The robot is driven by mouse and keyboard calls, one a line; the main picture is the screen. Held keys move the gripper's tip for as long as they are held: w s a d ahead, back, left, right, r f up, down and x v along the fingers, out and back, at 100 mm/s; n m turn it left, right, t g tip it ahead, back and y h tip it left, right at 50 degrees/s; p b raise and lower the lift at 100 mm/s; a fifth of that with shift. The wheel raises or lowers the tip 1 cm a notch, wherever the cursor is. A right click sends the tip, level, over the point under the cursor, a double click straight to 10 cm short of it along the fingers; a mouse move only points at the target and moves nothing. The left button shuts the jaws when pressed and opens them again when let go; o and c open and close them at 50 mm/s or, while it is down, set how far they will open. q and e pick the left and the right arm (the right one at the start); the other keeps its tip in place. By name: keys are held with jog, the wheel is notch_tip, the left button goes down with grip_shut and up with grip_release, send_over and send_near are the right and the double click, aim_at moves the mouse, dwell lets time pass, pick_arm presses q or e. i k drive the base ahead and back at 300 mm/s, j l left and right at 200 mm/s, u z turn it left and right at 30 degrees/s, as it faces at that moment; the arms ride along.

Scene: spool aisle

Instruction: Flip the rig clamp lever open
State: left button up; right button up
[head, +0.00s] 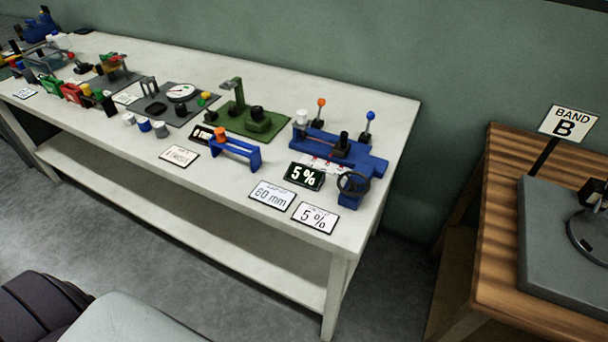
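A blue rig (372,164) stands at the right end of the white table. It has a lever with an orange ball (321,102) and a lever with a blue ball (371,116), both standing roughly upright on its far side. Which one is the clamp lever I cannot tell. A white cylinder (302,117), a black post and a dark handwheel (353,183) are also on the rig. Neither of my grippers is in view.
The white table (250,83) also carries a green rig (262,124), a small blue stand (240,155), a round dial (181,92) and several cards. A wooden table (505,170) with a "BAND B" sign (569,123) is at right. Floor shows between the tables.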

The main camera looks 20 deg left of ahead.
aim_at(321, 101)
jog(key=i+l, duration=0.2)
jog(key=l, duration=0.15)
jog(key=i+l, duration=0.15)
jog(key=l, duration=0.2)
jog(key=u, duration=1.9)
